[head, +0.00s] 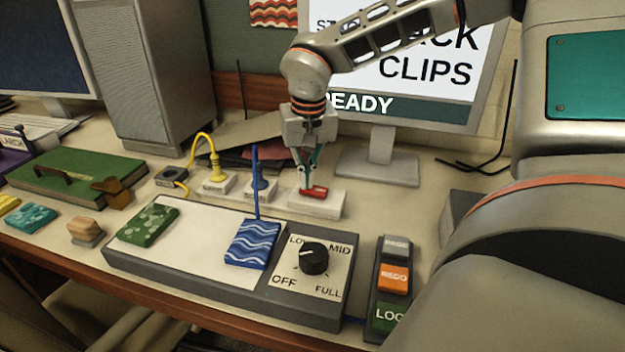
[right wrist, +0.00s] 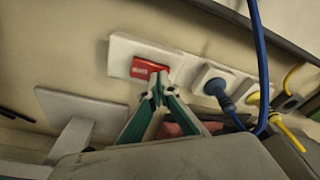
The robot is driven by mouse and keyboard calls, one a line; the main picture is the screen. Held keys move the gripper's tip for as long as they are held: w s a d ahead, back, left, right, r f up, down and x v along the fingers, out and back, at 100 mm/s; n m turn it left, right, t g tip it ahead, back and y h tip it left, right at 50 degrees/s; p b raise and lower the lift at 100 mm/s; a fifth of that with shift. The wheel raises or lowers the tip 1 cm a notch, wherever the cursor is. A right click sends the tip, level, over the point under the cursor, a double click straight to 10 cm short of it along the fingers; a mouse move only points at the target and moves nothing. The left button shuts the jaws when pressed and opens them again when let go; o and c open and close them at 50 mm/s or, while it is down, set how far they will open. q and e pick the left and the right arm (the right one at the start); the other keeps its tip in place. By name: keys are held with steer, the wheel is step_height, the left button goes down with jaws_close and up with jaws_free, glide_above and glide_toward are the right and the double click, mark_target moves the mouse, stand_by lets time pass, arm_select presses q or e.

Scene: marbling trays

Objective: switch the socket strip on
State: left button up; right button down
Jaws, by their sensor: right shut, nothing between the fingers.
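The white socket strip (head: 222,184) lies on the desk behind the grey tray unit. Its red rocker switch (head: 314,192) sits on the right-hand end block. A yellow plug (head: 217,172) and a blue plug (head: 260,184) stand in its sockets. My right gripper (head: 307,187) is shut and empty, pointing down with its fingertips at the red switch. In the right wrist view the fingertips (right wrist: 157,92) overlap the lower edge of the red switch (right wrist: 146,69); I cannot tell whether they press it. My left gripper is not in view.
The grey unit (head: 180,268) with a dial (head: 314,258) stands in front of the strip. A monitor (head: 400,70) is behind and a button panel (head: 392,278) at front right. The blue cord (head: 255,185) rises beside my gripper.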

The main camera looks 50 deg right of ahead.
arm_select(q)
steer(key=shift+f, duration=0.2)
arm_select(e)
steer(key=shift+f, duration=0.2)
steer(key=shift+r, duration=0.1)
steer(key=shift+r+p, duration=0.45)
steer(key=shift+r, duration=1.05)
steer(key=shift+r+p, duration=0.65)
steer(key=shift+r, duration=1.35)
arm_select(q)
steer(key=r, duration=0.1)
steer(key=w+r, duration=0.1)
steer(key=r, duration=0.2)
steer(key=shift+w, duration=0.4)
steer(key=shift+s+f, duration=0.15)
